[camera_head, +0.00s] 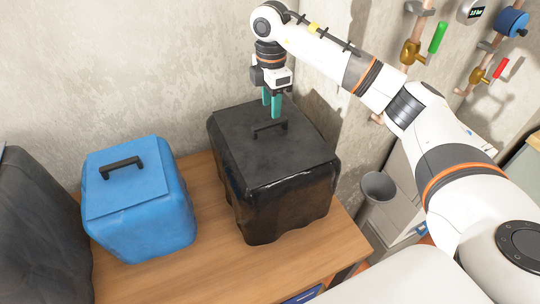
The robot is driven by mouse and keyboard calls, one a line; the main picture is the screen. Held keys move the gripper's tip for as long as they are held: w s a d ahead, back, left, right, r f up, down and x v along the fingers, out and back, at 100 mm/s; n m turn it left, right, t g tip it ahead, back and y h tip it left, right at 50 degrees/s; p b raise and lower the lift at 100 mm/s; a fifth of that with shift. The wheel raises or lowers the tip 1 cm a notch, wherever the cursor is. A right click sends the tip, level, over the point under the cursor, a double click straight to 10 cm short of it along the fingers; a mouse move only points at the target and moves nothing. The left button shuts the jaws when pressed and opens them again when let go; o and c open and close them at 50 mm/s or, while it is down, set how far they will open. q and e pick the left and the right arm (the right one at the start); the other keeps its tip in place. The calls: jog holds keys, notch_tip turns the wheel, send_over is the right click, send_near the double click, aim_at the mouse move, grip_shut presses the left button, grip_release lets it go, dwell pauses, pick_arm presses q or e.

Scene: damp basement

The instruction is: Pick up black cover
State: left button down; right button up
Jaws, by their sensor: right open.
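The black cover (270,165) is a boxy, shiny cover with a small handle (270,127) on its flat top. It stands on the wooden table, right of the middle of the view. My right gripper (271,108) points down with its teal fingers apart, over the back part of the cover's top, just behind the handle. Nothing is between the fingers. I cannot tell whether the fingertips touch the top. My left gripper is not in view.
A blue cover (140,205) with a dark handle stands on the wooden table (205,262), left of the black one. A dark, draped thing (40,230) fills the left edge. A concrete wall stands close behind. Pipes with valves (412,50) and a grey bin (377,190) are at right.

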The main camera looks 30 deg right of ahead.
aim_at(270, 122)
jog(key=f, duration=0.1)
jog(key=f+p, duration=0.1)
jog(key=f, duration=0.1)
jog(key=f+p, duration=0.1)
jog(key=f, duration=0.1)
jog(key=shift+w, duration=0.25)
jog(key=shift+f, duration=0.25)
jog(key=shift+r, duration=0.1)
grip_shut()
